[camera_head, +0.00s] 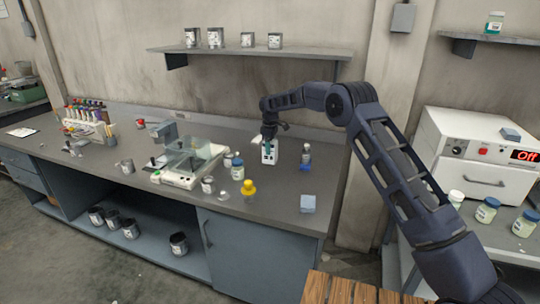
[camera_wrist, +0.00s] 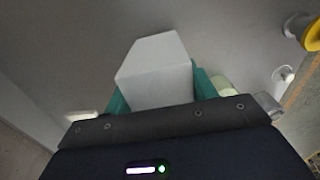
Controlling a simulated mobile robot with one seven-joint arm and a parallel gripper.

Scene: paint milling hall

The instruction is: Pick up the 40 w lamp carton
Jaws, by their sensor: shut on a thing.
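The white lamp carton (camera_head: 269,155) is at the back right part of the grey bench in the head view, below my bent arm. Its face in that view has dark markings, too small to read. My gripper (camera_head: 268,143) comes down on it from above and is shut on it. In the wrist view the carton (camera_wrist: 155,72) shows as a plain pale box between my teal fingers, one on each side. I cannot tell whether its base touches the bench.
A yellow-topped item (camera_head: 248,188), jars and a balance (camera_head: 190,160) stand to the left. A pale blue block (camera_head: 308,203) lies near the front right. A wall shelf (camera_head: 250,52) with cans hangs behind.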

